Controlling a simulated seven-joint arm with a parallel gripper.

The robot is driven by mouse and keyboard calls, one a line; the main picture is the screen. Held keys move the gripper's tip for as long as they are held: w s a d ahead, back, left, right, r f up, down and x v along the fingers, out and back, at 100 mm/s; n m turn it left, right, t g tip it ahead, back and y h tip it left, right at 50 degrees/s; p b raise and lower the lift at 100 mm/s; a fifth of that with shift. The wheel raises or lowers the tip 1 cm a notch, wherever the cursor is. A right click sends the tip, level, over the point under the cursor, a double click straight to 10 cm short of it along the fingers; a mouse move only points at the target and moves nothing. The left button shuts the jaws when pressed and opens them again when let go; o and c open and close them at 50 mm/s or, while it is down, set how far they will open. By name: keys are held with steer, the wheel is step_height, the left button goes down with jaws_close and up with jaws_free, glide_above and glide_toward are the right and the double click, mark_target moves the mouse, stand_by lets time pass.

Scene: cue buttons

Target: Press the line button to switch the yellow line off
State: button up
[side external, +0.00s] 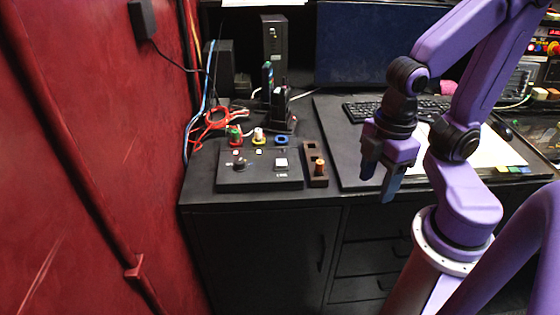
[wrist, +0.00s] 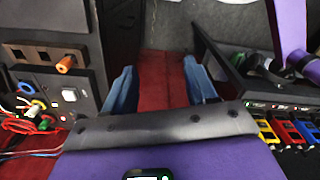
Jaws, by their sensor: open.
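A black control box (side external: 260,178) lies near the left end of the dark desk. It has a pale square button (side external: 281,162) and a dark knob (side external: 240,164) on top. A lit white button also shows in the wrist view (wrist: 69,95). I cannot read the labels, so I cannot tell which control is the line button. A yellow-based plug (side external: 258,137) stands behind the box; I cannot tell whether a yellow line is lit. My gripper (side external: 378,182) is open and empty, pointing down, well to the right of the box. Its blue fingers (wrist: 161,88) are apart in the wrist view.
A dark strip with an orange peg (side external: 319,165) stands beside the box, between it and my gripper. Red and green plugs, a blue ring (side external: 281,140) and loose cables (side external: 212,124) lie behind the box. A keyboard (side external: 375,110) is behind my gripper. A red wall borders the left.

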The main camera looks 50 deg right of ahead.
jaws_close()
stand_by(1.9)
